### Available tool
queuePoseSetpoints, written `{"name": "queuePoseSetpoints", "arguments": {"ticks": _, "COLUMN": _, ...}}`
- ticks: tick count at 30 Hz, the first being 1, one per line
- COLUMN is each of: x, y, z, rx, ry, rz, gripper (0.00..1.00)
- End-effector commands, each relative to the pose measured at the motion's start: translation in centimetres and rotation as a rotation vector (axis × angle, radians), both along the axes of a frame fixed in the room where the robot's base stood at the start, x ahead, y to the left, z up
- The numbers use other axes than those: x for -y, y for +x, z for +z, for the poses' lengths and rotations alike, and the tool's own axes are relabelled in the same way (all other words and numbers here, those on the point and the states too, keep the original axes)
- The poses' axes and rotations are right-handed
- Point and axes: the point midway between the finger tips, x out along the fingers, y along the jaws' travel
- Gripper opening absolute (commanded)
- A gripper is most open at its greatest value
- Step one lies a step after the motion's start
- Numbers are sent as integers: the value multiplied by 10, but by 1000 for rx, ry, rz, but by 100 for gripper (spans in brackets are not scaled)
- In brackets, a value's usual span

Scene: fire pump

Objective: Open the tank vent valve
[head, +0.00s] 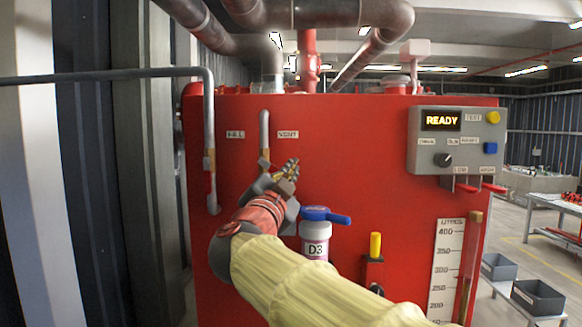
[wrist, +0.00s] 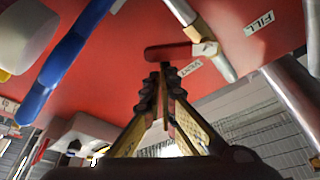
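The vent valve has a short red lever and a brass body below a grey pipe (head: 264,128) on the red tank front. In the wrist view, the red lever (wrist: 165,52) lies crosswise just beyond my fingertips, and the brass body (wrist: 206,48) is at its right end. The VENT label (head: 288,134) is right of the pipe in the head view. My gripper (head: 291,168) is in front of the tank, just below and right of that pipe, hiding part of the valve. Its fingers (wrist: 160,76) come close together at the tips, with nothing seen held; I cannot tell whether they touch the lever.
The FILL pipe (head: 209,130) runs down on the left. A yellow-topped lever (head: 375,246) and a control panel (head: 457,140) reading READY are farther right.

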Motion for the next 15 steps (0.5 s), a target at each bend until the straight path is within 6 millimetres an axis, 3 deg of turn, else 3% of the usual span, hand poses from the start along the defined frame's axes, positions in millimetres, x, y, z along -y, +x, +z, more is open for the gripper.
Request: {"name": "queuePoseSetpoints", "arguments": {"ticks": 15, "x": -17, "y": 1, "z": -29, "rx": 14, "ry": 486, "rz": 3, "gripper": 0}}
